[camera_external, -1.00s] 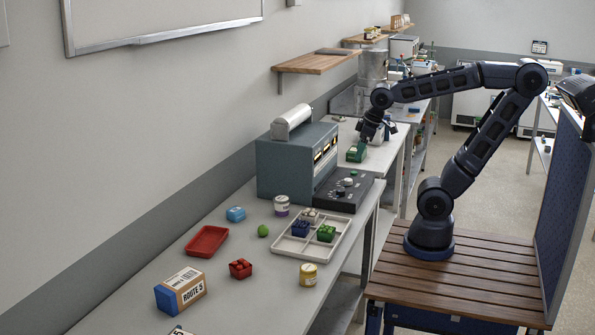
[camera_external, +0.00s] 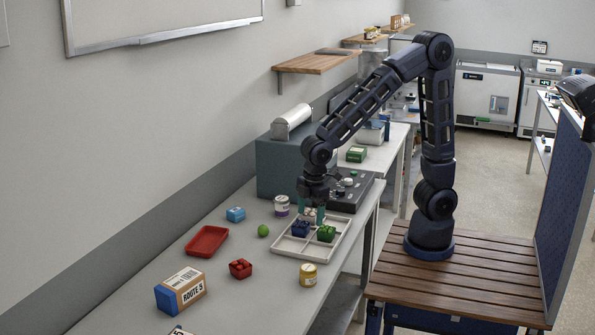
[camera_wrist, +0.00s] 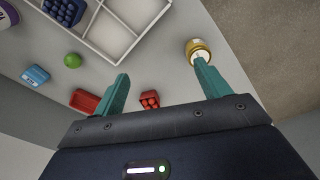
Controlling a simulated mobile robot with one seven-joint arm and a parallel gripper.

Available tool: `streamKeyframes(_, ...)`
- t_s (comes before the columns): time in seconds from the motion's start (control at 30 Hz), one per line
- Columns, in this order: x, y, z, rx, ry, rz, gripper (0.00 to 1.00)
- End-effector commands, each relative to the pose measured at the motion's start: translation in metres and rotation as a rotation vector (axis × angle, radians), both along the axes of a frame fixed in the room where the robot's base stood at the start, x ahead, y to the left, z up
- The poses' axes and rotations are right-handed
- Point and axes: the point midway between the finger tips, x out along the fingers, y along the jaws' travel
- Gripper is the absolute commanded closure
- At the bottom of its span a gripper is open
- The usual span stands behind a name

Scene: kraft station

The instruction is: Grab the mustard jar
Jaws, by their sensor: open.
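The mustard jar (camera_external: 308,274), small with a yellow band and pale lid, stands upright on the bench near its front edge, just in front of the white tray. In the wrist view the jar (camera_wrist: 198,45) shows beside the tip of the right finger, which overlaps its lower edge in the picture. My gripper (camera_external: 312,215) is over the back part of the tray in the external view, apart from the jar. In the wrist view my gripper (camera_wrist: 161,70) has its teal fingers spread wide with nothing between them.
The divided white tray (camera_external: 284,258) holds a blue brick (camera_external: 300,229) and a green brick (camera_external: 326,233). A red brick (camera_external: 240,269), green ball (camera_external: 263,230), red dish (camera_external: 207,240), purple-labelled jar (camera_external: 281,206) and carton (camera_external: 180,290) lie around. Bare bench surrounds the mustard jar.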

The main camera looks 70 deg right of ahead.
Motion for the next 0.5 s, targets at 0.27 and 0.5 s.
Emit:
streamKeyframes(0.27,-0.023,0.074,-0.053,-0.030,0.057,0.185,0.25)
streamKeyframes(0.5,-0.031,0.092,-0.072,-0.036,0.071,0.230,0.25)
